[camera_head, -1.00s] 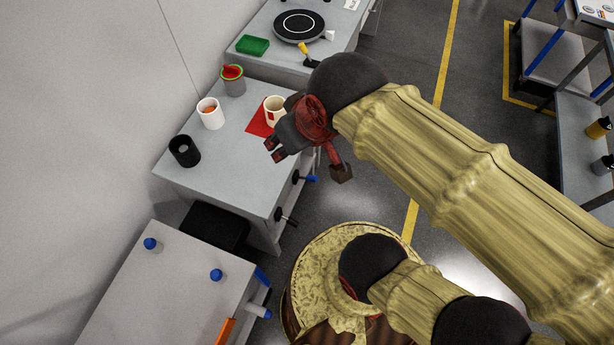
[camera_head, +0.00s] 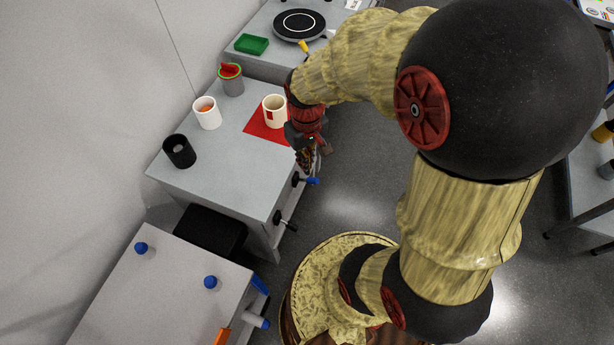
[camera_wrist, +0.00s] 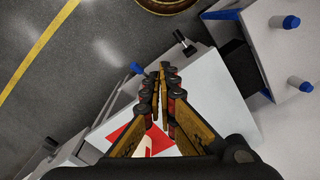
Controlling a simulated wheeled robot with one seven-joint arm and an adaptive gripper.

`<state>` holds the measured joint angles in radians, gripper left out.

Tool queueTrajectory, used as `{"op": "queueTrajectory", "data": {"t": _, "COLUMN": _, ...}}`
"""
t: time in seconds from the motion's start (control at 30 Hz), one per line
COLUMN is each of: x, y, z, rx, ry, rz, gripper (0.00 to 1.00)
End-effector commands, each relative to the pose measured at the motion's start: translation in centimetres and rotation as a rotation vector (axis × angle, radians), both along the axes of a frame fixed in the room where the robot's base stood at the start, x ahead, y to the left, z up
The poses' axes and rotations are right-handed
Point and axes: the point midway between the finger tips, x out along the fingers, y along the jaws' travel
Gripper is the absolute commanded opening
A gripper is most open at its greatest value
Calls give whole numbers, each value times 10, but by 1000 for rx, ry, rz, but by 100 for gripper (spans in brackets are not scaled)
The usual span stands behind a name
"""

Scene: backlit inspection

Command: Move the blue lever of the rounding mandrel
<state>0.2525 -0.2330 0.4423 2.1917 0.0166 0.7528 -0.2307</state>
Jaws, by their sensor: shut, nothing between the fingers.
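A small blue lever (camera_head: 312,181) sticks out from the front side of the grey bench, beside a black knob. It also shows in the wrist view (camera_wrist: 137,68), left of and just beyond the fingertips. My gripper (camera_head: 308,163) points down at the bench's front edge, just above the lever in the head view. In the wrist view, my gripper (camera_wrist: 160,78) has its fingers together and holds nothing. I see no contact with the lever. I cannot tell which part is the mandrel's body.
A second lever (camera_head: 285,222) with a black knob sits nearer on the same side. The bench top (camera_head: 235,170) carries a cream mug (camera_head: 274,110) on a red sheet (camera_head: 256,127), a white cup (camera_head: 207,114) and a black cup (camera_head: 179,151). Open floor lies right of the bench.

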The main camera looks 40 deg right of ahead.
Motion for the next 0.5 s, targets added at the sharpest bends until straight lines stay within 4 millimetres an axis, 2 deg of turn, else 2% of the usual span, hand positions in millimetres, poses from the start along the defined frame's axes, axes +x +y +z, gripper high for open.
{"op": "queueTrajectory", "data": {"t": 0.03, "x": 5, "y": -7, "z": -28, "rx": 9, "ry": 24, "rz": 30, "gripper": 0}}
{"op": "queueTrajectory", "data": {"t": 0.2, "x": 27, "y": -26, "z": -96, "rx": 24, "ry": 38, "rz": 195, "gripper": 0}}
{"op": "queueTrajectory", "data": {"t": 0.23, "x": 33, "y": -29, "z": -104, "rx": 22, "ry": 29, "rz": 234, "gripper": 0}}
{"op": "queueTrajectory", "data": {"t": 0.33, "x": 55, "y": -36, "z": -115, "rx": 5, "ry": -14, "rz": 358, "gripper": 0}}
{"op": "queueTrajectory", "data": {"t": 0.4, "x": 71, "y": -41, "z": -113, "rx": -16, "ry": -54, "rz": 432, "gripper": 0}}
{"op": "queueTrajectory", "data": {"t": 0.5, "x": 85, "y": -45, "z": -109, "rx": -41, "ry": -92, "rz": 522, "gripper": 0}}
